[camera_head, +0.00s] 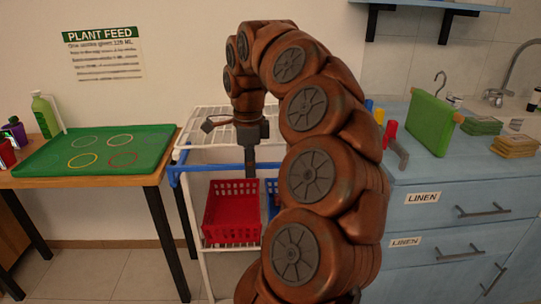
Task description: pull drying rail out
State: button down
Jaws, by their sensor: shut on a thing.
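The drying rail (205,169) is a blue bar along the front of a white wire rack (178,206), with a blue end at the left that sticks out past the rack. My gripper (251,171) points down at the rail, right of its middle as seen. Its dark fingers are shut on the rail. My brown arm hides the right part of the rail and of the rack.
A red basket (232,222) stands in the rack below the rail, with a blue basket (271,195) beside it, partly hidden. A wooden table with a green tray (100,150) is at left. Blue drawers (452,205) labelled LINEN are at right. Open tiled floor (95,275) lies in front.

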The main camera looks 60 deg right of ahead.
jog(key=s+a+b, duration=0.4)
jog(key=a+b, duration=0.1)
jog(key=shift+s+a, duration=0.2)
jog(key=shift+a, duration=0.05)
dwell(0.8)
jog(key=c, duration=0.7)
grip_release()
notch_tip(320, 180, up, 7)
jog(key=p, duration=0.2)
jog(key=shift+p, duration=0.4)
dwell(0.8)
